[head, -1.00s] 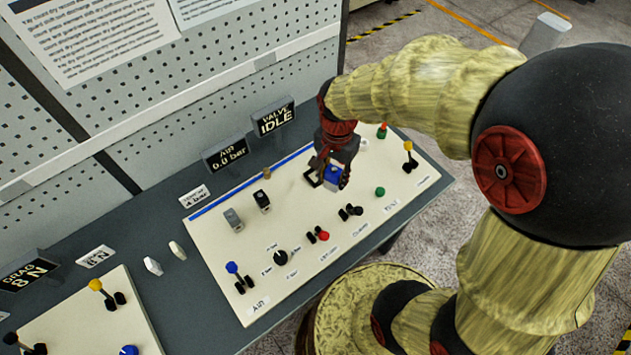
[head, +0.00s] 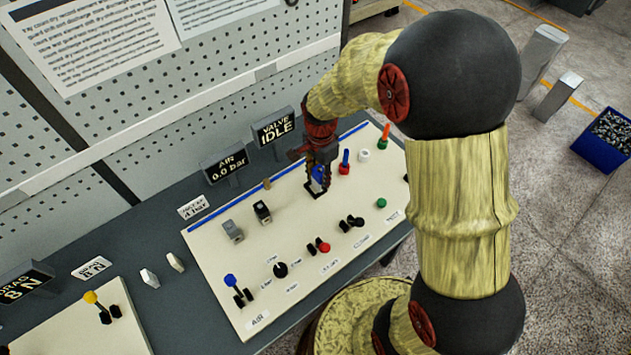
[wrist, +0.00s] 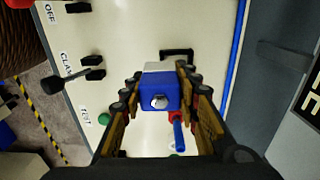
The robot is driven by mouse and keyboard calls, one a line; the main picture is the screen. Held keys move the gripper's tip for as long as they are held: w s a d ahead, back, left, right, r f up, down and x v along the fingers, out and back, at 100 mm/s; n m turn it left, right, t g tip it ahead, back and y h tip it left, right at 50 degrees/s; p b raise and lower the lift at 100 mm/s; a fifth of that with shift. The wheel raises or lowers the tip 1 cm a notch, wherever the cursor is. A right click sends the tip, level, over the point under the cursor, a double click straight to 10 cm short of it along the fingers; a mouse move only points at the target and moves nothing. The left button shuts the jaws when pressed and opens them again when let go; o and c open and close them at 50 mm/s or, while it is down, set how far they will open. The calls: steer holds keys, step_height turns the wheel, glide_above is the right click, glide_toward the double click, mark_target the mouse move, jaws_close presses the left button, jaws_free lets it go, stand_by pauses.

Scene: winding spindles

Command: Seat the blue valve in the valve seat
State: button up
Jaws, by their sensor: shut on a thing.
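My gripper (head: 320,165) is over the cream panel, pointing down. In the wrist view its fingers close on the sides of the blue valve (wrist: 158,92), a blue block with a silver hex fitting facing the camera and a pale part beyond it. In the head view the valve (head: 319,172) is mostly hidden by the fingers. A black bracket outline (wrist: 177,53) on the panel, perhaps the valve seat, lies just beyond the valve in the wrist view and just below the gripper in the head view (head: 312,188). Whether valve and bracket touch I cannot tell.
A red fitting with a blue lever (head: 345,163) stands close right of my gripper, then a white ring (head: 364,156) and a green-and-orange fitting (head: 384,138). Grey blocks (head: 233,230) stand to the left. Switches and knobs line the front, including a red button (head: 325,247).

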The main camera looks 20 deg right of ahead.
mark_target(316, 181)
steer(key=w+f, duration=0.3)
steer(key=shift+a+f, duration=0.1)
steer(key=shift+f, duration=0.2)
steer(key=shift+w+f+b, duration=0.1)
steer(key=shift+f+b, duration=0.45)
steer(key=shift+f, duration=1)
steer(key=shift+f, duration=0.1)
steer(key=o, duration=1.2)
